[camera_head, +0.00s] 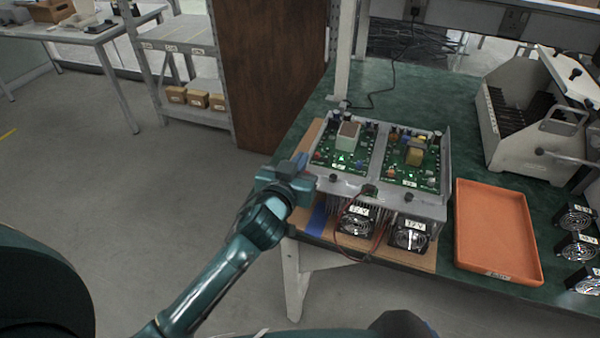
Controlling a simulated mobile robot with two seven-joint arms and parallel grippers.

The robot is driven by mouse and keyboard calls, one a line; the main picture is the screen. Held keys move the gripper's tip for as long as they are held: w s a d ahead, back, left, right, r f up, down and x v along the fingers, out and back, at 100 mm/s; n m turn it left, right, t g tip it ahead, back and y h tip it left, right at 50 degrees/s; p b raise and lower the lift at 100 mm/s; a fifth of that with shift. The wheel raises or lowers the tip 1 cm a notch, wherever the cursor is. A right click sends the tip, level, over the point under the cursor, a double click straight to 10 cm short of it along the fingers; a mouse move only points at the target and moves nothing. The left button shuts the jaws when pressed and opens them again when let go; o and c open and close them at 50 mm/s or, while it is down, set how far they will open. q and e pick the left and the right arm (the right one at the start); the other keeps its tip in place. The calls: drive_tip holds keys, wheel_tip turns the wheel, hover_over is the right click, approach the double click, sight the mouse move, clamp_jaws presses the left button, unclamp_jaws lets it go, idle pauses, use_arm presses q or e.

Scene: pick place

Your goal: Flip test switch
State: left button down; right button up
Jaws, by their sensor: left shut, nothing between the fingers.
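An electronic unit with green circuit boards (412,160), a grey metal case and two fans (356,222) stands on a brown board on the green table. My left gripper (302,168) is at the left front corner of the unit, shut and empty. I cannot tell whether it touches the case. No test switch can be made out clearly; it may be small or hidden behind my gripper. My right gripper is not in view.
An orange tray (496,268) lies empty right of the unit. Several loose fans (574,218) stand at the right edge. A beige machine (530,120) stands at the back right. A black cable (392,75) runs behind the unit. Open floor lies left of the table.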

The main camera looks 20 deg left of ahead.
use_arm(q)
wheel_tip(320, 180, down, 4)
drive_tip(key=shift+r, duration=0.1)
idle(0.4)
